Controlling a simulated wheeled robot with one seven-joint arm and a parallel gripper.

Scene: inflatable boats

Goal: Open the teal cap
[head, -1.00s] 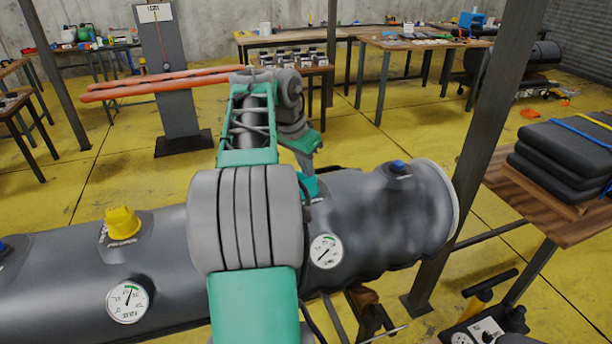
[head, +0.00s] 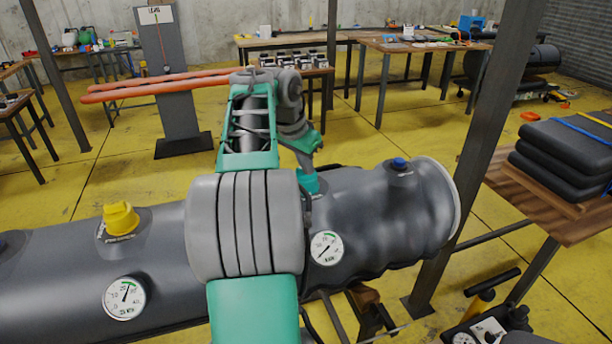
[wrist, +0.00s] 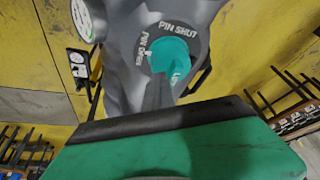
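The teal cap (wrist: 172,56) sits in a round port on the dark grey tube, marked "PIN SHUT" and other lettering, in the wrist view. In the head view the teal cap (head: 308,184) shows low beside my wrist, partly hidden by my arm. My gripper (wrist: 160,92) reaches down onto the cap. A dark grey finger overlaps the cap's near side, and the gap between the fingers does not show. Whether they grip it I cannot tell. The grey tube (head: 355,210) lies across the head view, its middle hidden behind my arm.
The tube also carries a yellow cap (head: 120,219), a blue cap (head: 400,164) and round gauges (head: 326,248). A dark post (head: 480,150) stands near the tube's right end. A wooden table (head: 555,215) bears folded dark stacks at right. Workbenches (head: 420,45) stand far back.

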